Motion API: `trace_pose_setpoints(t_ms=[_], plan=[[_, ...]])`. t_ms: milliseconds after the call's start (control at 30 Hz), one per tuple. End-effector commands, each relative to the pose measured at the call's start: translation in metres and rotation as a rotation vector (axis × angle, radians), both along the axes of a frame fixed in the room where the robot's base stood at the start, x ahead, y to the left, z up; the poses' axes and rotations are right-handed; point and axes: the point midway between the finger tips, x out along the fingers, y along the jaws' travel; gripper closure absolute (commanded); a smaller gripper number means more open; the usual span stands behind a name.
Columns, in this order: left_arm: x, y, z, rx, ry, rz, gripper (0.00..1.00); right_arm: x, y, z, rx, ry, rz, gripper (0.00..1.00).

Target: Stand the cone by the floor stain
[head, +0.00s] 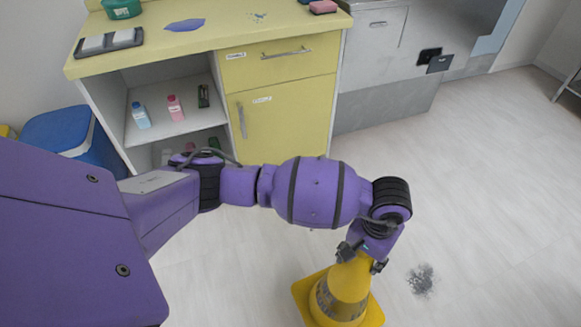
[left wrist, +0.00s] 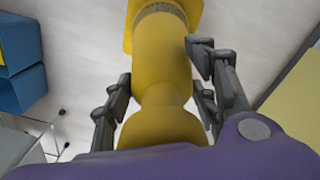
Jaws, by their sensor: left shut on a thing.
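A yellow cone (head: 344,290) with a grey band and a square base shows at the bottom of the head view, upright. My left gripper (head: 362,258) is shut on the cone near its top. In the left wrist view the cone (left wrist: 162,65) runs between the two fingers of my left gripper (left wrist: 160,95). The dark grey floor stain (head: 421,279) lies on the pale floor just right of the cone, apart from it. Whether the cone's base touches the floor is unclear. My right gripper is not in view.
A yellow cabinet (head: 285,120) with an open shelf and a worktop stands behind. Blue bins (head: 62,130) stand at the left. A grey metal unit (head: 385,105) is at the back. The floor on the right is clear.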

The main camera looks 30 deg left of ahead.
Motion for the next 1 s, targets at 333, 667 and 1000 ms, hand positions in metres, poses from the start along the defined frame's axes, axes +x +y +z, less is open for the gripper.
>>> trace_pose_setpoints(t_ms=[333,667,1000], plan=[[0.014,-0.044,-0.098,-0.004,-0.002,-0.05,0.72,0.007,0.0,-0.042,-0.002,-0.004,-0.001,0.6],[0.016,-0.049,-0.118,-0.004,-0.004,-0.058,0.72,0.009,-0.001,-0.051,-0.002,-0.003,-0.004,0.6],[0.015,-0.049,-0.155,-0.005,-0.002,-0.057,0.72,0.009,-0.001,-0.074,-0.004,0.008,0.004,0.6]])
